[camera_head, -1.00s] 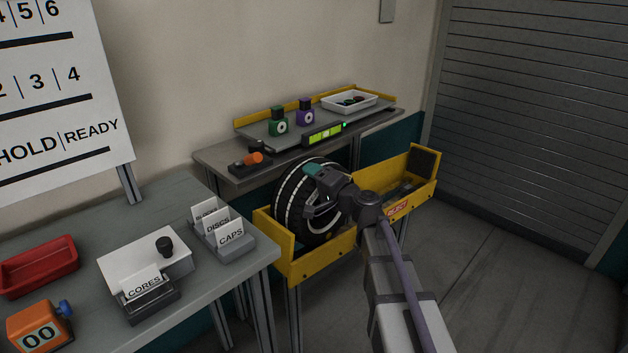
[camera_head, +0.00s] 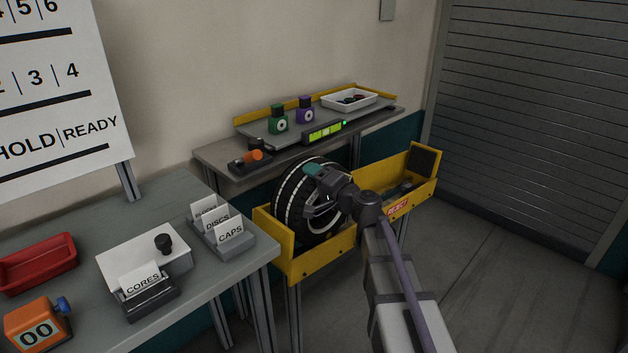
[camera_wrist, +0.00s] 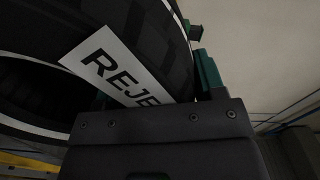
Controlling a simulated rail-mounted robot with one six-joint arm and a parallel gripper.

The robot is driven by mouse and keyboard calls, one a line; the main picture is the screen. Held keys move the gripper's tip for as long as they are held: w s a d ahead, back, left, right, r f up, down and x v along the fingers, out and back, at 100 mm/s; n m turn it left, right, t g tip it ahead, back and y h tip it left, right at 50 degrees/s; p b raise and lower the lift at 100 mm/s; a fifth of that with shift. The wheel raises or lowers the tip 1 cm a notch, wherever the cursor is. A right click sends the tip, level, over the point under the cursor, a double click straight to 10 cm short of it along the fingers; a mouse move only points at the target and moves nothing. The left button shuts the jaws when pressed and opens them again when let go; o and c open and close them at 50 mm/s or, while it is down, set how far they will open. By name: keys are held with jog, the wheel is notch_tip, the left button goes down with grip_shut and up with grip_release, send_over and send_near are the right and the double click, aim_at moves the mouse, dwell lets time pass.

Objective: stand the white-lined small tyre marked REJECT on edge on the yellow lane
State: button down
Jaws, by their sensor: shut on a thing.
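The small tyre (camera_head: 290,205), black with white lines, stands on edge inside the left end of the yellow lane (camera_head: 318,262). In the wrist view the tyre (camera_wrist: 152,25) fills the upper left, with a white label (camera_wrist: 115,66) reading "REJE", its end hidden behind my gripper's body. My gripper (camera_head: 318,180) is shut on the tyre at its upper right side. One green finger (camera_wrist: 208,75) shows beside the tread in the wrist view. The tyre's lowest part is hidden by the lane's front wall, so I cannot tell whether it touches the floor of the lane.
A dark pad (camera_head: 424,163) stands at the lane's right end. A grey shelf (camera_head: 215,160) with small devices and a white tray (camera_head: 350,99) is behind. A grey table (camera_head: 225,270) lies to the left.

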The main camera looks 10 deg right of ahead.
jog(key=shift+c, duration=0.7)
grip_release()
jog(key=shift+o, duration=0.7)
jog(key=shift+s, duration=0.15)
jog(key=shift+s+d, duration=0.4)
jog(key=shift+s, duration=0.1)
jog(key=shift+s, duration=0.1)
jog(key=shift+s+d, duration=0.4)
jog(key=shift+s, duration=0.15)
jog(key=shift+d, duration=0.1)
jog(key=shift+s+d, duration=0.35)
jog(key=shift+s, duration=0.25)
